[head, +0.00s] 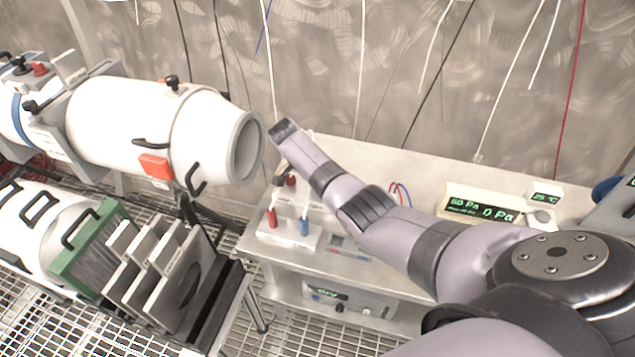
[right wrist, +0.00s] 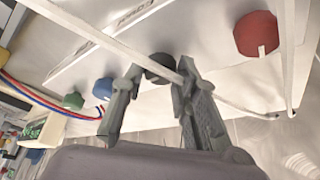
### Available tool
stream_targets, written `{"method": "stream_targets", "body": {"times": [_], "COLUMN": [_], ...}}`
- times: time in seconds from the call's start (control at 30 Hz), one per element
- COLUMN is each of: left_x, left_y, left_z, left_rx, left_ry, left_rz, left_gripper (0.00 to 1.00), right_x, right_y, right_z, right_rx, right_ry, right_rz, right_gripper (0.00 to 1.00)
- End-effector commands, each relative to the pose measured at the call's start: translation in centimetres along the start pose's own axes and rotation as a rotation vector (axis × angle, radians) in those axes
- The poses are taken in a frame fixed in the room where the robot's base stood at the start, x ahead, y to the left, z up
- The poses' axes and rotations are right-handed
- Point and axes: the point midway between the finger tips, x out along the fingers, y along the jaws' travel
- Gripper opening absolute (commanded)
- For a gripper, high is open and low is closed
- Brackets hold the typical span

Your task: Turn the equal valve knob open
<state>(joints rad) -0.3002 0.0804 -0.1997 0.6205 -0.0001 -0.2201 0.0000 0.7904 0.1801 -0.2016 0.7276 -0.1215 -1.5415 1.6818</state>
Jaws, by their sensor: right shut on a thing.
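In the right wrist view, a dark grey round knob (right wrist: 160,66) sits on a white panel. My right gripper (right wrist: 159,70) has its two grey fingers on either side of this knob and is shut on it. A thin white tube crosses in front of the fingers and partly covers the knob. I see no readable label that says which knob is the equal valve. In the head view my right arm reaches over the bench, and its gripper is mostly hidden near the knobs. My left gripper is not in view.
A red knob (right wrist: 256,33), a blue knob (right wrist: 104,88) and a green knob (right wrist: 73,100) are nearby. In the head view, a white display box (head: 480,212) stands on the steel bench (head: 400,163). A large white cylinder (head: 120,118) lies to the left.

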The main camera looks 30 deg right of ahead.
Motion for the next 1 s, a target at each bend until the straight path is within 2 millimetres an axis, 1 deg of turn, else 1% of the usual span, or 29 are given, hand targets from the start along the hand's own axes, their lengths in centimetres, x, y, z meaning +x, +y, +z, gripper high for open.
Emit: {"method": "stream_targets", "body": {"times": [0.2, 0.23, 0.5, 0.53, 0.83, 0.93, 1.0], "left_x": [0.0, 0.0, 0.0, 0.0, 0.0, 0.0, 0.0], "left_y": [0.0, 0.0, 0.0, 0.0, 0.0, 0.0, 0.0], "left_z": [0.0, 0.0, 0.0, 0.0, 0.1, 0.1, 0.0], "left_rx": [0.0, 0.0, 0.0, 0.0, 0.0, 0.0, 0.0], "left_ry": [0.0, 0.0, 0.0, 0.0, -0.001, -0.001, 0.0], "left_rz": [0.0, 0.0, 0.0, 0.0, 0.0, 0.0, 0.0], "left_gripper": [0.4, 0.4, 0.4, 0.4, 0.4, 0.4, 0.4], "right_x": [0.0, 0.0, 0.0, 0.0, -0.1, -0.9, -1.9], "right_y": [0.0, 0.0, 0.0, 0.0, 0.0, -0.1, -0.2], "right_z": [-0.1, -0.1, -0.1, -0.1, 0.0, 0.0, 0.0], "right_rx": [0.002, 0.002, 0.001, 0.001, 0.0, 0.0, 0.0], "right_ry": [0.002, 0.002, 0.001, 0.0, 0.0, -0.001, -0.001], "right_rz": [0.0, 0.0, -0.001, -0.001, -0.002, -0.005, -0.006], "right_gripper": [0.0, 0.29, 0.47, 0.48, 0.48, 0.48, 0.48]}}
